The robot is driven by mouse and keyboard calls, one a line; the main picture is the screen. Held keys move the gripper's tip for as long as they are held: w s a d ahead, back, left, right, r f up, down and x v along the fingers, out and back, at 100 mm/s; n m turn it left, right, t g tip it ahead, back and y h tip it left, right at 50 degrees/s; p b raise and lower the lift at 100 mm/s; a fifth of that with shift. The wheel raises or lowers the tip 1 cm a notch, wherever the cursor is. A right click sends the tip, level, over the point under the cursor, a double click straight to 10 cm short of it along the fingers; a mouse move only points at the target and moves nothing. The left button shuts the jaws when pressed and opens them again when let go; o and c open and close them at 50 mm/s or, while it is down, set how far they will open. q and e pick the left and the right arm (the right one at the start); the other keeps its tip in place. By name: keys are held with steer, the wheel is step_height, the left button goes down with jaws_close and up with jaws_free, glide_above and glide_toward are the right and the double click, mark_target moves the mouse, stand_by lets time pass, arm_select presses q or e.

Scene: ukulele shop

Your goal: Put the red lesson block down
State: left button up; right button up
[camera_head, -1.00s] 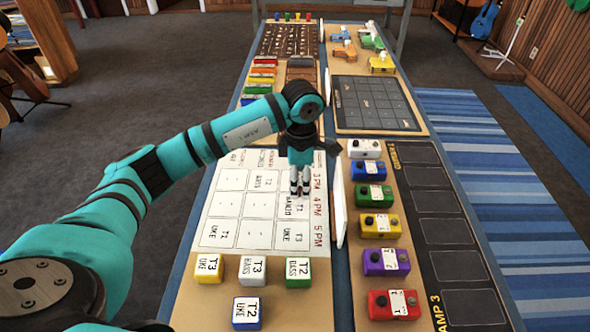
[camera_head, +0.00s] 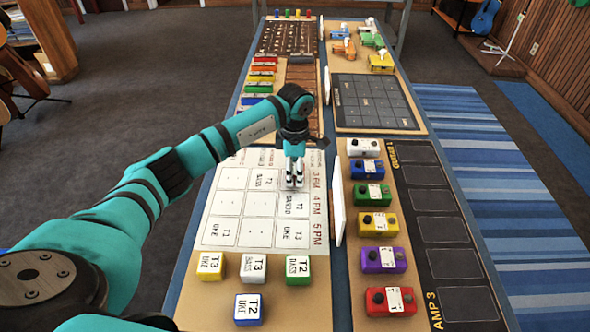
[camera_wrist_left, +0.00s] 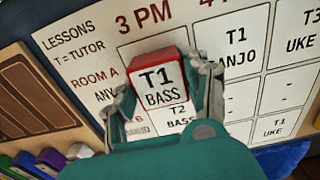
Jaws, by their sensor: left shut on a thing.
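My left gripper (camera_head: 294,184) is over the upper part of the white lesson board (camera_head: 228,232). In the left wrist view the left gripper (camera_wrist_left: 166,103) is shut on the red lesson block (camera_wrist_left: 157,86), which has a white face reading "T1 BASS". The block is between the two fingers, over the 3 PM column near the ROOM A label. The lesson board (camera_wrist_left: 78,42) shows around it. A cell reading "T2 BASS" shows just below the block. I cannot tell whether the block touches the board. In the head view the gripper hides the block. My right gripper is not in view.
Yellow (camera_head: 211,265), white (camera_head: 254,268), green (camera_head: 298,270) and blue (camera_head: 247,309) lesson blocks stand below the board. Coloured pedals, such as the white one (camera_head: 363,147), line the right side. A thin white upright panel (camera_head: 338,212) stands beside the board.

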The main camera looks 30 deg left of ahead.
mark_target(295, 169)
arm_select(q)
steer(key=shift+f, duration=0.15)
steer(key=o, duration=1.1)
steer(key=shift+o, duration=0.2)
steer(key=shift+r, duration=0.4)
step_height(295, 169, up, 12)
steer(key=b, duration=0.1)
steer(key=shift+f+b, duration=0.2)
steer(key=shift+b, duration=0.15)
